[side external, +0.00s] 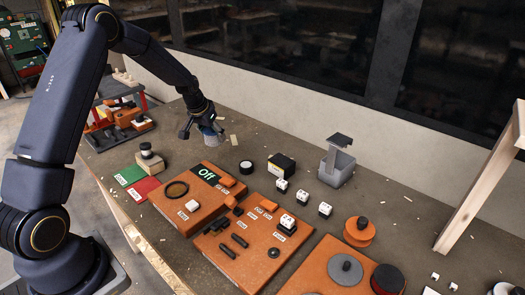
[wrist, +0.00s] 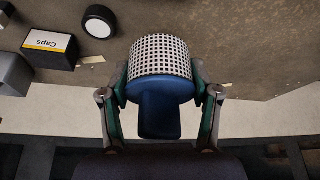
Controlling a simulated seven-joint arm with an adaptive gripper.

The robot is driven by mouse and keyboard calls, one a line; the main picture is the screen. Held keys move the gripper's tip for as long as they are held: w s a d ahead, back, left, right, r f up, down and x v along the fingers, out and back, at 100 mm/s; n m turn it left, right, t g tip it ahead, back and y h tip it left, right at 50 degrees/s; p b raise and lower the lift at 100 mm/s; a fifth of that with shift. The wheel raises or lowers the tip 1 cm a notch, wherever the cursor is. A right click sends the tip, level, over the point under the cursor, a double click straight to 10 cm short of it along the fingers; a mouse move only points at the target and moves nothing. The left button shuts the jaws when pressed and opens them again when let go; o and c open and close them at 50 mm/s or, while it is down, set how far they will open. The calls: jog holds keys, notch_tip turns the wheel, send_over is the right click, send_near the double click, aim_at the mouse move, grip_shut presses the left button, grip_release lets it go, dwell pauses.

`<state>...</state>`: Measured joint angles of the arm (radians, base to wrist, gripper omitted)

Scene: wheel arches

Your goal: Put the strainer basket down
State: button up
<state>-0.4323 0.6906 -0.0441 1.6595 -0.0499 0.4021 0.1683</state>
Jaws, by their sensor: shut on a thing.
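The strainer basket (wrist: 160,56) has a pale perforated mesh and a dark blue body. In the wrist view it sits between the two fingers of my gripper (wrist: 160,92), one finger on each side of it. In the side external view my gripper (side external: 201,127) holds the basket (side external: 211,138) low over the back part of the workbench (side external: 190,155). I cannot tell whether the basket touches the bench. Its underside is hidden in the side external view.
A black box labelled Caps (wrist: 48,47) and a round black-and-white piece (wrist: 99,21) stand to the right in the side external view. Orange boards (side external: 255,240) and green and red pads (side external: 130,174) lie in front. Small pale scraps are scattered about.

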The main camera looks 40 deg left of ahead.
send_near(232, 152)
jog(key=shift+w+a+f, duration=0.2)
jog(key=shift+w+f, duration=0.6)
jog(key=shift+w, duration=0.15)
jog(key=shift+w+a+f, duration=0.1)
jog(key=shift+w+f, duration=0.15)
jog(key=shift+f, duration=1.65)
jog(key=o, duration=1.2)
jog(key=shift+f, duration=0.1)
jog(key=shift+c, duration=0.2)
